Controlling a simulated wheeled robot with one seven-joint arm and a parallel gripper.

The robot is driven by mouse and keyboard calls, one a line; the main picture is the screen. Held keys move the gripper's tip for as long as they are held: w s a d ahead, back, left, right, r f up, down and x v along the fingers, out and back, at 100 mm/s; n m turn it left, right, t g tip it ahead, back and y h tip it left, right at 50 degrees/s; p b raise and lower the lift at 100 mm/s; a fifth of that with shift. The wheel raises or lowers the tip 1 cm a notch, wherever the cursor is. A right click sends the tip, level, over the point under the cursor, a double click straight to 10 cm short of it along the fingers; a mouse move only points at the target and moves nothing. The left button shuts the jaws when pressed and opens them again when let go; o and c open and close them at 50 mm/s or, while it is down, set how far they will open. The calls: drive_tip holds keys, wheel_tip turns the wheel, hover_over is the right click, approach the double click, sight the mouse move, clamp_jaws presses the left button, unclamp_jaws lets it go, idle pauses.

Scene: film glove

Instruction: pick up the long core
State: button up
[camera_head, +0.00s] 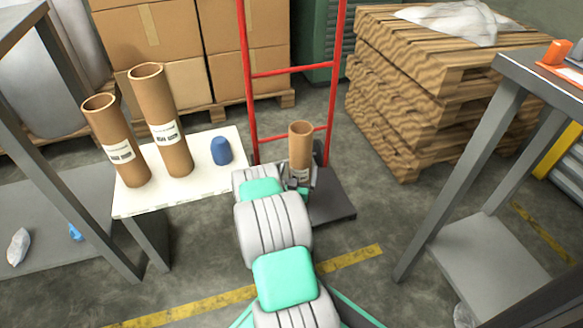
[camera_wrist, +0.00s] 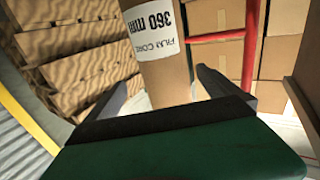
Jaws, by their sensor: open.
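Three brown cardboard cores show in the head view. The tallest-looking core (camera_head: 160,110) and another core (camera_head: 115,140) stand upright on a white-topped table (camera_head: 205,185). A third core (camera_head: 301,142) is upright at my gripper (camera_head: 298,183), its lower end hidden by my arm. In the wrist view this core (camera_wrist: 158,65) carries a white label reading "FILM CORE 360 mm", upside down. My open gripper (camera_wrist: 170,92) has one dark finger to each side of it. I cannot tell whether the fingers touch it. Labels on the table cores are too small to read.
A blue rounded object (camera_head: 221,151) stands on the white table. A red hand truck (camera_head: 290,72) with a dark base plate (camera_head: 335,200) is behind my gripper. Wooden pallets (camera_head: 400,110) stand behind right, cartons (camera_head: 150,35) behind left, and a grey table (camera_head: 545,85) at right.

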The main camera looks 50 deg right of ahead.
drive_tip(key=b+x, duration=0.1)
drive_tip(key=x, duration=0.2)
drive_tip(key=b+x, duration=0.1)
drive_tip(key=x, duration=0.3)
drive_tip(key=shift+w+a+f+b, duration=0.2)
drive_tip(key=shift+w+b, duration=0.1)
drive_tip(key=shift+b, duration=0.05)
drive_tip(key=shift+w+d+r, duration=0.1)
drive_tip(key=shift+w+d, duration=0.05)
drive_tip(key=shift+d, duration=0.1)
drive_tip(key=shift+c, duration=0.6)
drive_tip(key=c, duration=1.9)
